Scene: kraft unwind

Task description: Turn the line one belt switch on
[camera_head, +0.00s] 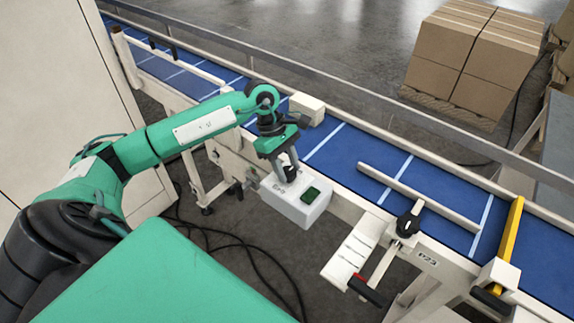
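The belt switch is on a white control box (294,203) fixed at the near side of the blue conveyor belt (345,158). My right gripper is not in view.
A yellow bar (510,232) crosses the belt at the right. A red-ended handle (368,291) and a black clamp knob (407,225) stick out right of the box. Stacked cartons (474,58) stand behind the conveyor. Dark cables lie on the floor below.

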